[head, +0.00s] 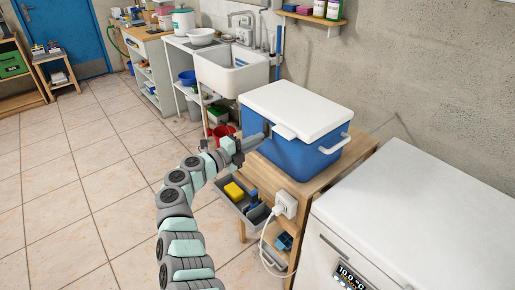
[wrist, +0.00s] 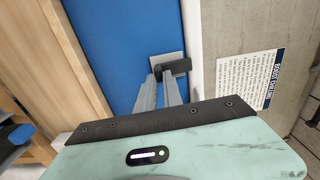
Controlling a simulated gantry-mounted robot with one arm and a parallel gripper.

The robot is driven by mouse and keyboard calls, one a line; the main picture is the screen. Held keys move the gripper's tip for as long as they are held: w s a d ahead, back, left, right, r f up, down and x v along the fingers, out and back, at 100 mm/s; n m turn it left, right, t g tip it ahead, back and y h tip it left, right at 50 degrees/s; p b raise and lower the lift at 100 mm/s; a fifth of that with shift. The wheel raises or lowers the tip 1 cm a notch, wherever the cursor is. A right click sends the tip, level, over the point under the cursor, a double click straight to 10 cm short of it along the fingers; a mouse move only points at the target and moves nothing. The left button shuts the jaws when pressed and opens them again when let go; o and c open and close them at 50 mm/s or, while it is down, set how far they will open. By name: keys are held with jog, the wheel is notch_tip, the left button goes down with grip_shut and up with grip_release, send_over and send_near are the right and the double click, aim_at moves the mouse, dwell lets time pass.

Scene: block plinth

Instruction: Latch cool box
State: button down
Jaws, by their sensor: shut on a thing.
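The cool box (head: 312,160) is blue with a white lid (head: 297,106). It stands on a wooden bench, its lid lying level and down on the body. My gripper (head: 267,130) is at the box's left-hand face, just below the lid. In the wrist view my gripper (wrist: 166,80) has its two grey fingers close together at a small dark latch piece (wrist: 181,67). The latch sits by a pale plate (wrist: 166,59) on the blue wall (wrist: 115,45), beside the white lid edge (wrist: 195,50). The fingers partly hide the latch.
The wooden bench (head: 358,146) has a grey tray (head: 232,199) with a yellow item below its top. A white plug and cable (head: 286,204) hang at its side. A white appliance (head: 420,210) stands at right. The sink (head: 232,72) is behind. Tiled floor at left is clear.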

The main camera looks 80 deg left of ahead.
jog(key=shift+a+f+m, duration=0.1)
jog(key=shift+m, duration=0.2)
jog(key=c, duration=1.5)
grip_release()
jog(key=p+v, duration=0.1)
jog(key=v, duration=0.9)
jog(key=shift+s+p, duration=0.35)
